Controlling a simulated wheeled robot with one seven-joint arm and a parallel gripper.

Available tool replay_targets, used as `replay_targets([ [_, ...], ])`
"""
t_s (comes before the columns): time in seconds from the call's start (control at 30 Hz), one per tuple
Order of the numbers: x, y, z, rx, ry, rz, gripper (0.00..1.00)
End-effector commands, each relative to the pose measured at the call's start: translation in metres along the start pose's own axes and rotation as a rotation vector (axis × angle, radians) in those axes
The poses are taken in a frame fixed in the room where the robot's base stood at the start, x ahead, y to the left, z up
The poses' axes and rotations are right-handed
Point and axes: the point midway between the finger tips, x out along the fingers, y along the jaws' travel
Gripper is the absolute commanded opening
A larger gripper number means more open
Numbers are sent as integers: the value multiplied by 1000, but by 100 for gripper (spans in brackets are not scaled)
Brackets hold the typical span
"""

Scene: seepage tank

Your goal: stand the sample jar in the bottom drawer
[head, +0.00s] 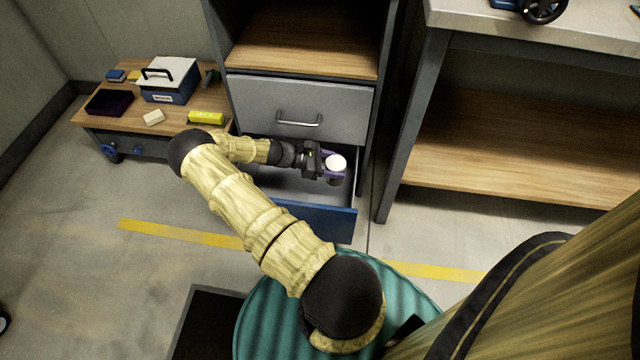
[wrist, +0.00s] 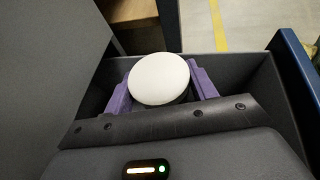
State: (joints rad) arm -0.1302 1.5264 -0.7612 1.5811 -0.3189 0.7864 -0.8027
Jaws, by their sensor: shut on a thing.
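The sample jar (head: 336,163) shows a round white lid and a dark body below it. My gripper (head: 334,165) is shut on the jar, with purple fingers on either side of it. The jar is upright, at the right end of the open bottom drawer (head: 318,220), which has a blue front and a grey inside. In the wrist view the white lid (wrist: 159,79) sits between the purple fingers (wrist: 160,88), with the drawer walls around it. The jar's base is hidden, so I cannot tell whether it touches the drawer floor.
A closed grey drawer (head: 300,109) with a bar handle is just above the open one. A low wooden cart (head: 130,117) at left carries a blue-and-white box (head: 168,80) and a yellow object (head: 206,117). A shelved bench (head: 510,150) stands at right.

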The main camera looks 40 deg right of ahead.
Motion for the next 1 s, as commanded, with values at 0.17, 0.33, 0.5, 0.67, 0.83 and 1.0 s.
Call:
replay_targets([
  [0.17,18,0,-43,-2,-3,0,25],
  [0.33,33,0,-77,-1,-2,0,25],
  [0.5,44,0,-105,0,-2,0,25],
  [0.67,46,0,-111,0,-1,0,25],
  [0.83,46,0,-110,0,-1,0,25],
  [1.0,48,5,-111,1,0,0,25],
])
